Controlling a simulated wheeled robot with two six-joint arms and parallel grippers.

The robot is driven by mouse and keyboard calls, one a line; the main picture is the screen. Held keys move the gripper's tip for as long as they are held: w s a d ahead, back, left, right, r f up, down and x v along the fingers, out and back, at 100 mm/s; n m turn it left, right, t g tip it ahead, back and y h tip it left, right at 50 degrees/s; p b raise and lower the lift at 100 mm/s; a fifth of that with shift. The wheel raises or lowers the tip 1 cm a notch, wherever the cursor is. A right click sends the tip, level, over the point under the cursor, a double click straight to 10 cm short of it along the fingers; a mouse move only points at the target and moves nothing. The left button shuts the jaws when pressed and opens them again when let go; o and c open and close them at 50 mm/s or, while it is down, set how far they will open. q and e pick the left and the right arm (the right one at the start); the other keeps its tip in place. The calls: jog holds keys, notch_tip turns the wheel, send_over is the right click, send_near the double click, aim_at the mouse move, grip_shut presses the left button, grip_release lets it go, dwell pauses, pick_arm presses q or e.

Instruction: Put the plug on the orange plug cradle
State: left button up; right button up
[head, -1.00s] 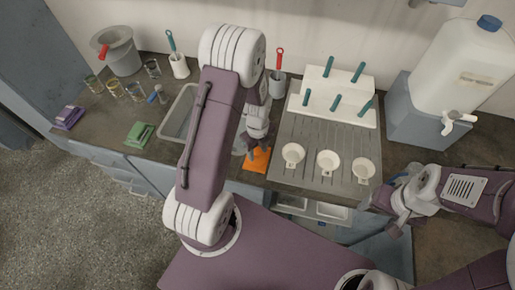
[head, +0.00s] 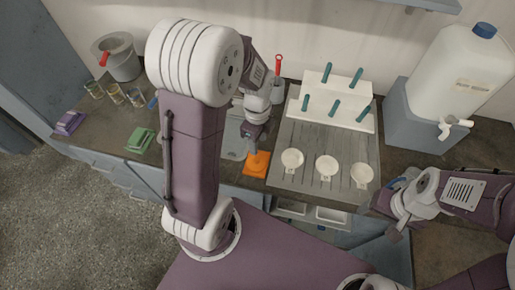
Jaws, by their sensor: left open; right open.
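The orange plug cradle (head: 260,169) lies on the counter just right of the sink. A small raised shape sits at its upper left, too small to tell whether it is the plug or part of the cradle. I cannot make out the plug elsewhere. My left gripper (head: 253,146) is open, pointing down just above the cradle's far edge. It seems to hold nothing, and its upper part is partly behind my own arm. My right gripper (head: 386,222) is open at the counter's front edge on the right, well away from the cradle.
The grooved drainboard (head: 310,140) right of the cradle holds three white cups (head: 326,167) and a white rack (head: 335,100) with teal handles. A large jug (head: 458,75) on a grey stand is at right. Green (head: 139,140) and purple (head: 70,122) blocks lie left. My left arm hides much of the sink.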

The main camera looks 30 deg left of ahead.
pick_arm(q)
jog(key=s+d+n, duration=0.1)
jog(key=s+n, duration=0.2)
jog(key=n, duration=0.6)
jog(key=s+d+n+t, duration=0.1)
jog(key=s+n, duration=0.3)
jog(key=n, duration=0.5)
jog(key=shift+d+r, duration=0.15)
jog(key=shift+d, duration=0.65)
